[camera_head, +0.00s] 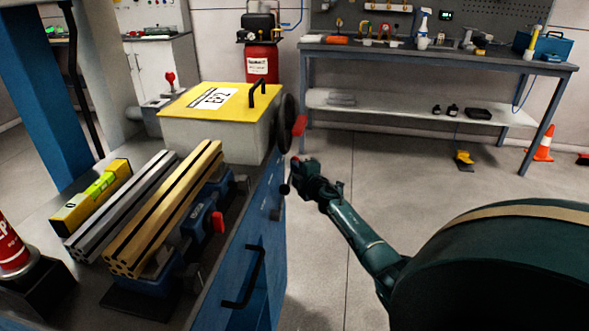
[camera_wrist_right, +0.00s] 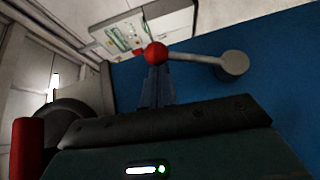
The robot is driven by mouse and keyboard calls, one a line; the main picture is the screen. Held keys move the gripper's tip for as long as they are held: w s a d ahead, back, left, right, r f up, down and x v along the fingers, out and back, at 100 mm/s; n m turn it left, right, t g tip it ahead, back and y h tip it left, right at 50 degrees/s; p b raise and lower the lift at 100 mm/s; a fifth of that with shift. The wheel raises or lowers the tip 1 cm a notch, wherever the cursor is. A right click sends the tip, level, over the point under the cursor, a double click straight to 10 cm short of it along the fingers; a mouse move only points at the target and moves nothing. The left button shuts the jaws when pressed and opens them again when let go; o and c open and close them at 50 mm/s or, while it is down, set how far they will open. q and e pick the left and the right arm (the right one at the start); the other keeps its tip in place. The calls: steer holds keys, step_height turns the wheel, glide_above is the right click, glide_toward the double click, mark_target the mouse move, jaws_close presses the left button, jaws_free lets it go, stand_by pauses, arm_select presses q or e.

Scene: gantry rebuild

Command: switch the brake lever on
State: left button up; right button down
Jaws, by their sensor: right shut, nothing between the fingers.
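The brake lever (camera_wrist_right: 195,57) shows in the right wrist view as a grey rod with a red ball knob at its left end and a round grey pivot at its right end, on a blue panel. My right gripper (camera_wrist_right: 157,72) is shut and empty, its dark fingertips right at the red knob. I cannot tell whether they touch it. In the head view my right gripper (camera_head: 300,172) is beside the blue bench's right side, where the small knob and dark pivot are partly hidden by it. My left gripper is not in view.
A yellow-lidded box (camera_head: 215,125) with a dark handwheel (camera_head: 286,128) and red handle stands on the bench. Gold and grey profiles (camera_head: 165,205) and a yellow level (camera_head: 92,197) lie nearer. Open floor (camera_head: 400,175) lies right of the bench, before a back workbench (camera_head: 440,57).

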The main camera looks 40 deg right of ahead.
steer(key=d, duration=0.1)
steer(key=w+d, duration=0.1)
steer(key=w+d+g, duration=0.1)
steer(key=shift+w+f+m+y+p, duration=0.2)
steer(key=shift+f+m+y+p, duration=0.1)
steer(key=shift+f+p, duration=0.05)
steer(key=shift+w+d, duration=0.1)
steer(key=shift+d, duration=0.05)
steer(key=shift+w+d+f+b, duration=0.1)
steer(key=shift+w+d+b, duration=0.05)
steer(key=shift+b, duration=0.35)
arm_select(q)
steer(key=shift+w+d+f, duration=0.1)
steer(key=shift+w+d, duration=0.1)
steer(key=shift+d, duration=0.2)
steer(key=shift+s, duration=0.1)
arm_select(e)
steer(key=shift+d, duration=0.1)
steer(key=shift+r, duration=0.25)
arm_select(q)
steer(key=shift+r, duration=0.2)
